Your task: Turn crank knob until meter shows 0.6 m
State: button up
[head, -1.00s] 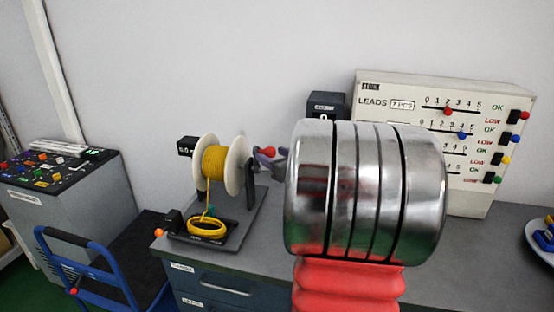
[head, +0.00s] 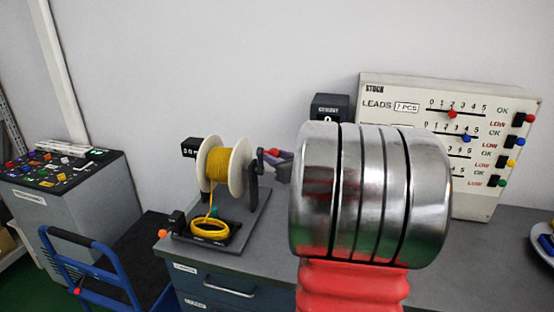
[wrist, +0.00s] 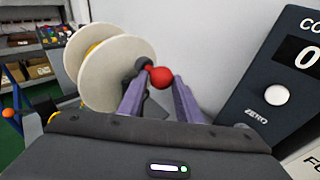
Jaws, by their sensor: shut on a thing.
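The red crank knob (wrist: 159,77) sits on a dark crank arm beside the white-flanged spool (wrist: 110,70). My gripper (wrist: 158,82) has its two purple fingers on either side of the knob, shut on it. In the head view the knob (head: 272,153) and the purple fingers (head: 284,168) show right of the spool (head: 238,168), partly hidden by my arm. The spool carries yellow wire that runs down to a yellow coil (head: 210,228) on a dark plate.
A black counter box (head: 329,107) showing 0 stands behind my arm; it is close on the right in the wrist view (wrist: 290,80). A white stock board (head: 400,92) stands at the right. A blue trolley (head: 75,250) and a grey cabinet (head: 85,195) are left of the bench.

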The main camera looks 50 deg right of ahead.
jog(key=shift+w+d+f, duration=0.2)
jog(key=shift+w+d, duration=0.1)
jog(key=shift+d, duration=0.3)
jog(key=shift+w+d+f, duration=0.2)
jog(key=shift+w+d, duration=0.05)
jog(key=shift+d, duration=0.4)
jog(key=shift+w+d+f, duration=0.5)
jog(key=shift+d+f, duration=0.3)
jog(key=shift+d, duration=0.05)
jog(key=shift+w+d+f, duration=0.2)
jog(key=shift+d+f, duration=0.05)
jog(key=shift+f, duration=0.35)
jog(key=shift+w+d+f, duration=0.15)
jog(key=shift+d+f, duration=0.1)
jog(key=shift+f, duration=0.35)
